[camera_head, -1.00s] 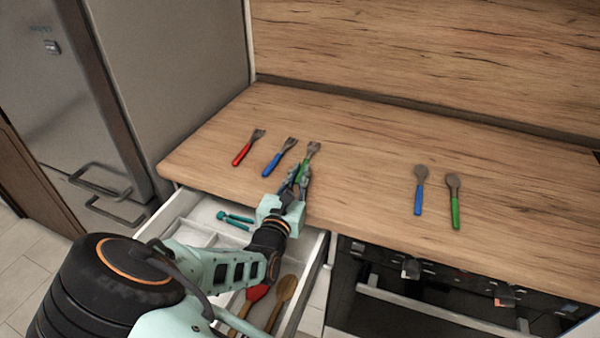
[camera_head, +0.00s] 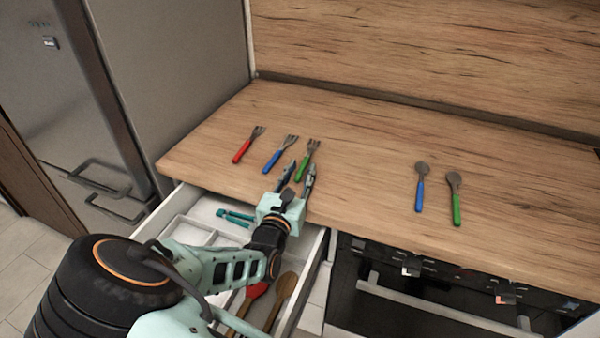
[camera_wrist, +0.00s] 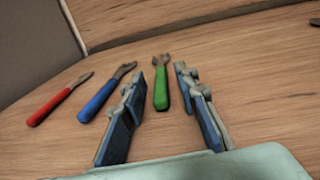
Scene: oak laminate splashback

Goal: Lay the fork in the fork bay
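Three forks lie on the wooden counter: one with a red handle (camera_head: 242,151), one with a blue handle (camera_head: 275,160) and one with a green handle (camera_head: 302,170). My gripper (camera_head: 298,172) is open at the counter's front edge, its fingers pointing at the green fork. In the wrist view, the green fork (camera_wrist: 161,88) lies between and beyond the open fingers (camera_wrist: 165,85), with nothing gripped. The blue fork (camera_wrist: 100,98) and red fork (camera_wrist: 52,104) lie to its left. The open drawer (camera_head: 322,245) below has compartments, partly hidden by my arm; I cannot tell which is the fork bay.
A blue spoon (camera_head: 420,190) and a green spoon (camera_head: 455,200) lie to the right on the counter. A teal utensil (camera_head: 236,216) and wooden utensils (camera_head: 282,292) lie in the drawer. A grey fridge (camera_head: 180,75) stands at the left. The counter's middle is clear.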

